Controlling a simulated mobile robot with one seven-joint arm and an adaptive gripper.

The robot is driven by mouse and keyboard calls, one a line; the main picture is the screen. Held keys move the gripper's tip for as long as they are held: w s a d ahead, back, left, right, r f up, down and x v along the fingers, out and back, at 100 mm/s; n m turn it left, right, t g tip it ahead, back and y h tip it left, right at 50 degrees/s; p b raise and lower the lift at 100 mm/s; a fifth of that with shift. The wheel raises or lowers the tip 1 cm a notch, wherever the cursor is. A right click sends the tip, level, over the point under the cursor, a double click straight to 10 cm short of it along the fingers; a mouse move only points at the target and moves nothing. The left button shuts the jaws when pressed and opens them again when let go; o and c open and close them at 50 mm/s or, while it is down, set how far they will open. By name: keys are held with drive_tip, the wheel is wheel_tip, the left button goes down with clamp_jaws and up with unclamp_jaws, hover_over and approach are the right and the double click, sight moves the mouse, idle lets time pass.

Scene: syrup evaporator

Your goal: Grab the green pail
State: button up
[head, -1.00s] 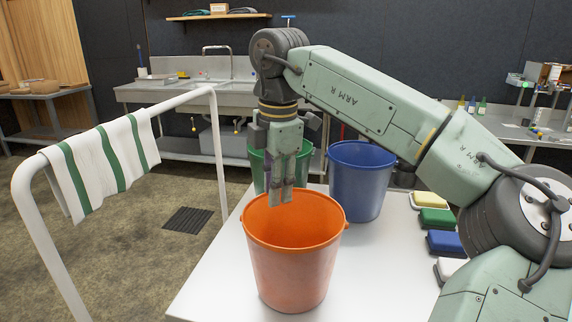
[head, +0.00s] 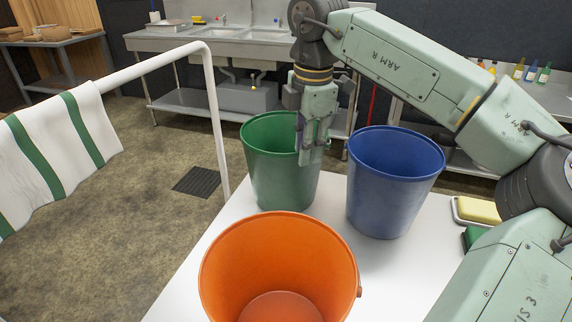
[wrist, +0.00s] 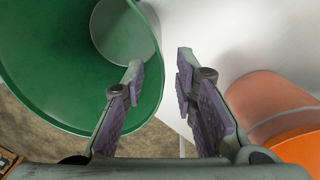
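The green pail (head: 278,180) stands upright on the white table, behind the orange pail and left of the blue one. My gripper (head: 309,158) points down at the right side of its rim, with its fingers covering part of that rim. In the wrist view my gripper (wrist: 160,68) is open, with a gap between its fingers. There the green pail (wrist: 60,90) fills the upper left. Its right rim runs through the gap, left finger over the pail's inside and right finger outside. I cannot tell whether either finger touches the pail.
The orange pail (head: 280,255) stands in front and the blue pail (head: 395,185) to the right. A yellow sponge (head: 479,209) lies at the table's right. A white rail (head: 215,110) with a striped towel (head: 60,150) stands left. A sink counter (head: 220,45) is behind.

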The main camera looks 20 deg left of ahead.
sight(300, 182)
drive_tip(key=shift+a+f+p, duration=0.25)
drive_tip(key=shift+f+p, duration=0.3)
drive_tip(key=shift+f, duration=1.25)
drive_tip(key=shift+a+f+p, duration=0.2)
drive_tip(key=shift+f+p, duration=0.3)
drive_tip(key=shift+f, duration=1.25)
drive_tip(key=shift+w, duration=0.1)
drive_tip(key=shift+c, duration=0.3)
clamp_jaws()
